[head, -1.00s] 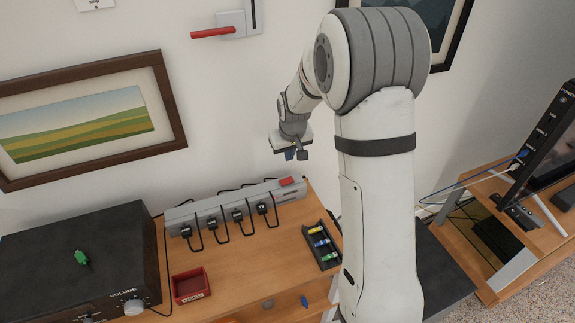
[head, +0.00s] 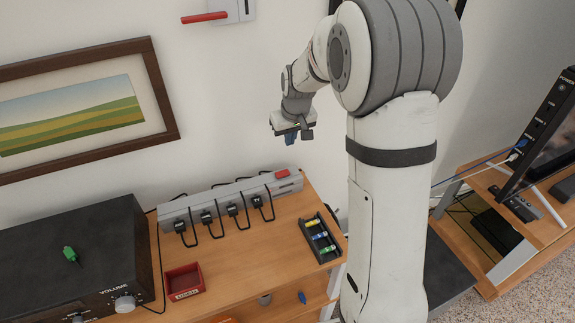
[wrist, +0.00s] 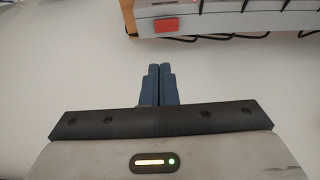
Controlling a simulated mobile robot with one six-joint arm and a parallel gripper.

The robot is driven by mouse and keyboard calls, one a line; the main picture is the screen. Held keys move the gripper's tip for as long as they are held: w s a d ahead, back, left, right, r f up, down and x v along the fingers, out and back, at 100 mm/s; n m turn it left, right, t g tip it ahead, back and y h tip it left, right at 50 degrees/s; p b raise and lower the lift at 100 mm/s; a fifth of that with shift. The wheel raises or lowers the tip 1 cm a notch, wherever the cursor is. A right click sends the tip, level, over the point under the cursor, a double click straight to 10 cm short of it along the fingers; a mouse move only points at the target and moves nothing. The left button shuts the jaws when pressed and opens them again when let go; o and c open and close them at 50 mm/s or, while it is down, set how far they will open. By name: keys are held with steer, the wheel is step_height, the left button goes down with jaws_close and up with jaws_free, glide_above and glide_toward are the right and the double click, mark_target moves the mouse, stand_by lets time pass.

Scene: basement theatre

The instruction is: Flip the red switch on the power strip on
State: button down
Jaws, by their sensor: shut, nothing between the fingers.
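The grey power strip (head: 236,199) lies along the back of the wooden cabinet top against the wall, with several black plugs in it. Its red switch (head: 282,174) is at the right end; I cannot tell its position. My gripper (head: 291,138) is above and behind that end of the strip, near the wall, not touching it. In the wrist view the blue fingers of my gripper (wrist: 157,72) are shut together and empty. The red switch (wrist: 167,25) shows ahead of the fingertips on the strip's edge (wrist: 222,20), with a gap between.
A black amplifier (head: 70,255) with a green connector (head: 70,254) stands at the left. A red bin (head: 183,281) and a black battery tray (head: 321,240) sit on the cabinet top (head: 246,262). A framed picture (head: 75,110) and a red-handled wall switch (head: 205,18) are above.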

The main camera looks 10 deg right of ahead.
steer(key=p, duration=0.3)
glide_toward(287, 171)
steer(key=x, duration=0.5)
steer(key=shift+w+a+f, duration=0.15)
steer(key=shift+w, duration=0.05)
steer(key=shift+f, duration=0.6)
steer(key=shift+f+b, duration=0.25)
steer(key=shift+b, duration=0.35)
steer(key=shift+r, duration=0.1)
steer(key=shift+s+a+r, duration=0.1)
steer(key=shift+a+r, duration=0.15)
steer(key=shift+a, duration=0.45)
